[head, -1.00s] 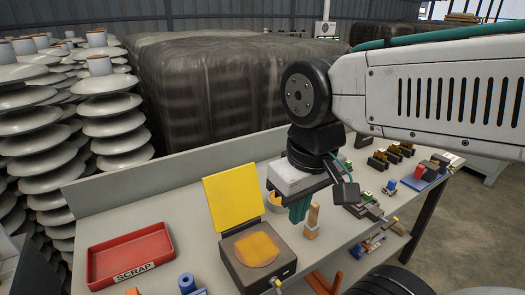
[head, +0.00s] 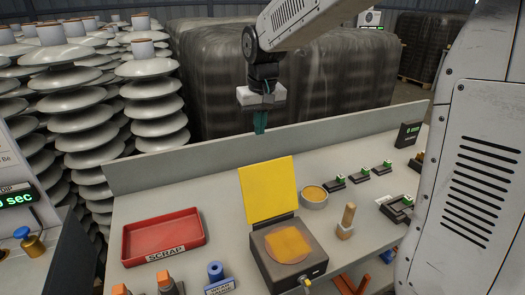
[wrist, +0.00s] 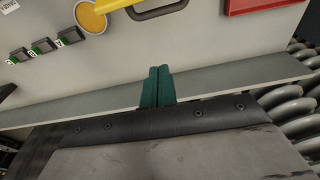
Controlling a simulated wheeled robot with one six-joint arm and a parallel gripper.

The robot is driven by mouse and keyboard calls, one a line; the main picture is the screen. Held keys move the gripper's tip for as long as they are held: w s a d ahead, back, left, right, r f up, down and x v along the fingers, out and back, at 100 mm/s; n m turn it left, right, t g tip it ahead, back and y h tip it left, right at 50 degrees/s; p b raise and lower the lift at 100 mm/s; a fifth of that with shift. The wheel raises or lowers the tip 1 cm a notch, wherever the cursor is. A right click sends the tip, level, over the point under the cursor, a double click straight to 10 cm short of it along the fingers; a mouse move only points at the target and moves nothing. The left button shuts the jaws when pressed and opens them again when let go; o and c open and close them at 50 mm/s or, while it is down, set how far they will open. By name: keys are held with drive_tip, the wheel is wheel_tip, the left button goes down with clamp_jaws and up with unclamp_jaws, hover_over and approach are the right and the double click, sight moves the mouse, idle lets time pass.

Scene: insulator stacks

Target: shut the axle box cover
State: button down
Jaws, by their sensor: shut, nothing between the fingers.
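The axle box (head: 290,255) is a dark box on the grey bench, with an orange-yellow patch of grease on its open top. Its yellow cover (head: 268,188) stands up, hinged at the box's back edge, so the box is open. In the wrist view a strip of the yellow cover (wrist: 118,4) shows at the top edge. My gripper (head: 260,130) points down with its green fingers together and empty, above and behind the cover, near the bench's back board. The shut fingers also show in the wrist view (wrist: 157,88).
A red SCRAP tray (head: 163,237) lies left of the box. A round tin of yellow grease (head: 313,196) and a wooden-handled tool (head: 347,220) stand to its right. The back board (head: 200,160) runs behind. Insulator stacks (head: 150,95) stand beyond.

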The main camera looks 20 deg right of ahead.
wheel_tip(320, 180, down, 9)
drive_tip(key=s, duration=0.2)
drive_tip(key=shift+s, duration=0.25)
drive_tip(key=shift+s+a+r, duration=0.1)
idle(0.5)
